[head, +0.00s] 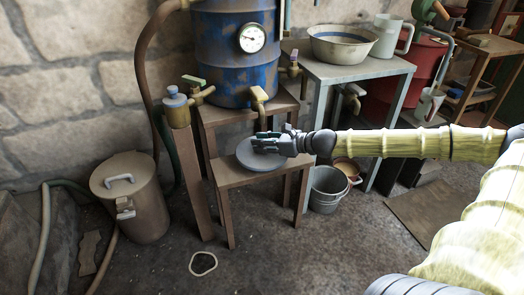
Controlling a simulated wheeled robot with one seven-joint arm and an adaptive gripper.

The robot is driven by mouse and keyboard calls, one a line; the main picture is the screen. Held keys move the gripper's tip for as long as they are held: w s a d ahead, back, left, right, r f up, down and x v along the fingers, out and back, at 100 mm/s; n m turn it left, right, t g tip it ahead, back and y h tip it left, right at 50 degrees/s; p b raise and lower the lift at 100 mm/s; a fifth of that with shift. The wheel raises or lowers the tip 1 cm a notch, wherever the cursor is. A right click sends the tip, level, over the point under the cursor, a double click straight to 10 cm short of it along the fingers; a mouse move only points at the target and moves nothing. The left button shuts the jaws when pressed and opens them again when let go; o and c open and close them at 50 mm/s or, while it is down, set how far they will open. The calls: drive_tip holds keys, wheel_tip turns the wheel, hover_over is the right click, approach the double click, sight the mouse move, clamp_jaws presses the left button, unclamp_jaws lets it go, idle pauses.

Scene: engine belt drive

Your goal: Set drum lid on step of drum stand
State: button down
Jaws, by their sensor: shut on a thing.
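The drum lid (252,159) is a round grey disc at the middle of the head view. The blue rusty drum (222,60) with a gauge stands on the taller stand (230,113) behind, with a brass tap above the lid.
A lidded bin (131,205) stands left of the stand. A table (350,68) with a bowl (343,42) and a jug (390,35) is at right, with a metal bucket (326,192) below. A pale ring (203,263) lies on the open floor.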

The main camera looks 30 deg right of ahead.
drive_tip(key=shift+f+b, duration=1.45)
drive_tip(key=shift+f, duration=0.2)
drive_tip(key=shift+f, duration=0.1)
drive_tip(key=c, duration=1.2)
unclamp_jaws()
